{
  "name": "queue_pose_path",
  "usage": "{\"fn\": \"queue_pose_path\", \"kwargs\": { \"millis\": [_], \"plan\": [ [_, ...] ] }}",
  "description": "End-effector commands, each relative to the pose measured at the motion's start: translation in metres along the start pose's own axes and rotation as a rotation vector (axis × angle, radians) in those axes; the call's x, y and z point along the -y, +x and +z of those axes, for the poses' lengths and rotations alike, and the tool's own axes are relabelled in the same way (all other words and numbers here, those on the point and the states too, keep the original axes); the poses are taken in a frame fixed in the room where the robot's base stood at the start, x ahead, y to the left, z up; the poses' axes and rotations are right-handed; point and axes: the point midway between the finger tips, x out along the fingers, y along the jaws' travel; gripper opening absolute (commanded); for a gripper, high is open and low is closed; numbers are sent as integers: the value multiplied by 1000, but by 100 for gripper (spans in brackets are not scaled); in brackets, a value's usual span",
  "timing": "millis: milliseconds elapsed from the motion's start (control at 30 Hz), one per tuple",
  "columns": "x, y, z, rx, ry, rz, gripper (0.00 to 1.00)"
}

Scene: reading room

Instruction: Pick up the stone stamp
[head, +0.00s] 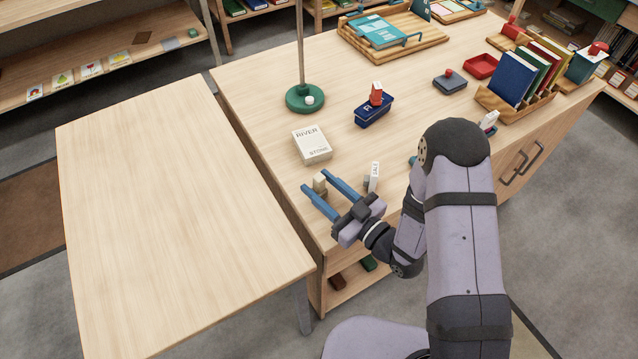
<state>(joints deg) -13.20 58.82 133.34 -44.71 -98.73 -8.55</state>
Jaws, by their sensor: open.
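A small beige, stone-coloured block (320,184), which looks like the stone stamp, stands near the front left edge of the work table (255,100). My gripper (315,181) is open, with one blue finger on each side of this block. I cannot tell whether either finger touches it. The block's lower part is partly hidden by the fingers.
A white box (312,145) lettered RIVER STONE lies just behind. A small white upright piece (374,172) stands close right of my gripper. A blue pad (374,111) with a red-topped piece and a green lamp base (305,98) are farther back. The left table (170,210) is bare.

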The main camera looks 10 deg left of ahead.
Motion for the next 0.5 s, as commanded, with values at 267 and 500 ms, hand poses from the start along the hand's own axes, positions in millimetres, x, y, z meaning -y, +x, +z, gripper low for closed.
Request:
{"fn": "queue_pose_path", "kwargs": {
  "millis": [267, 500],
  "plan": [
    [0, 10, 1, 1, 1, 1, 41],
    [0, 9, 1, 1, 1, 1, 10]
  ]
}}
